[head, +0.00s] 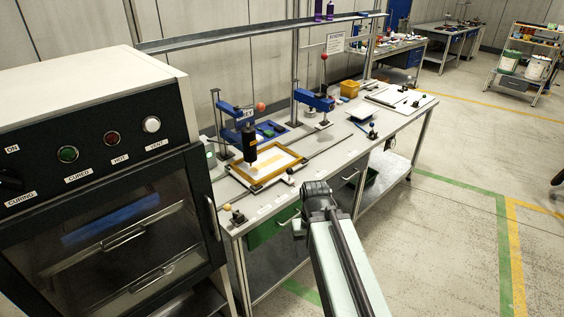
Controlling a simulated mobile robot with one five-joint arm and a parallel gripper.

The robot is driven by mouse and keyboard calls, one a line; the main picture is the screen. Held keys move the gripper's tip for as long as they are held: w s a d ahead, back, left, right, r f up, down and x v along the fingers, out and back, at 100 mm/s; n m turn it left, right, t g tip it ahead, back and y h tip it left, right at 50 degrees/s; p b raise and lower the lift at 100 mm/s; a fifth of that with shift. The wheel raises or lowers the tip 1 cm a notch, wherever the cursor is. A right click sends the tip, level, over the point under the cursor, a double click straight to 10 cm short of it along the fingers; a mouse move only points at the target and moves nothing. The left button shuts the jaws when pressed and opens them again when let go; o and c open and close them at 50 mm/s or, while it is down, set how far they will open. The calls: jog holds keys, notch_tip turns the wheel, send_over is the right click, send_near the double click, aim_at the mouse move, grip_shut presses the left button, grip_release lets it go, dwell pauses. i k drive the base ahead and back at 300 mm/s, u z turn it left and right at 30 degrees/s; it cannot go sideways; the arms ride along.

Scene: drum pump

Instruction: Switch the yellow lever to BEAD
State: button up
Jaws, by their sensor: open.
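A small lever with a yellowish-tan ball knob (227,207) stands on a dark base at the near left corner of the workbench (330,160). It looks like the yellow lever, but it is too small to be sure, and the word BEAD cannot be read. Small white labels (264,210) lie along the bench's front edge. My gripper (317,188) is open and empty in front of the bench, to the right of the knob and apart from it. My arm hides part of the bench front.
A curing oven (100,170) with a dark glass door stands at the left, close to the knob. A wooden frame (268,163) sits on the bench under a blue press (240,115) with a black head. A green drawer (272,228) is below. The floor at right is clear.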

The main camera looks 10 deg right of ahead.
aim_at(227, 207)
jog(key=u, duration=1.55)
jog(key=k, duration=0.45)
jog(key=u, duration=0.35)
